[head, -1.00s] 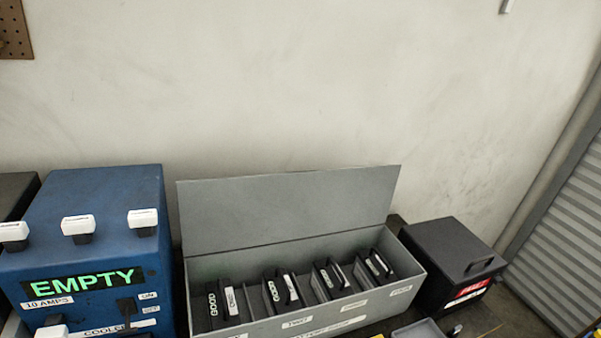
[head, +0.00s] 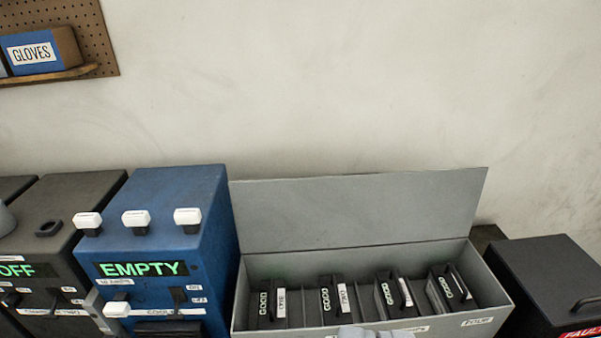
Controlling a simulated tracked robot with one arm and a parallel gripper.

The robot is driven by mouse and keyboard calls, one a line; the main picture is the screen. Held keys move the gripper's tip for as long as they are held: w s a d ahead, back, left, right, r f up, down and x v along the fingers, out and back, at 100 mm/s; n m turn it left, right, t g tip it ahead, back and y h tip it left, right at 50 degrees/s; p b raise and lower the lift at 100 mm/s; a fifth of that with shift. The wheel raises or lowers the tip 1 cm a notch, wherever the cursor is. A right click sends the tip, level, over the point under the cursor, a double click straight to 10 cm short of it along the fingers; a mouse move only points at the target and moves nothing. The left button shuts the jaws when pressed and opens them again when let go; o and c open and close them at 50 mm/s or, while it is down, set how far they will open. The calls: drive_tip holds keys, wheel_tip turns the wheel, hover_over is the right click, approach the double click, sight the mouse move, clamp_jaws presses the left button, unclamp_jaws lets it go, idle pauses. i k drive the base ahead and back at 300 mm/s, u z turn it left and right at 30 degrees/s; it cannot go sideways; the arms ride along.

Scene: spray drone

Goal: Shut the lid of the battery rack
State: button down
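The battery rack (head: 490,299) is a long grey box in the lower right middle of the head view. Its lid (head: 360,211) is a flat grey panel hinged along the back edge. The lid stands open, raised up in front of the wall. Several black batteries (head: 335,300) stand in the rack's slots, some with GOOD labels. The lower front of the rack is cut off by the picture edge.
A blue box (head: 190,255) reading EMPTY stands close to the rack's left end. A dark box (head: 70,225) reading OFF is farther left. A black box (head: 550,275) stands at the right.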

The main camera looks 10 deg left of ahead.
sight(356, 209)
drive_tip(key=z, duration=0.05)
drive_tip(key=i, duration=1)
drive_tip(key=u, duration=0.05)
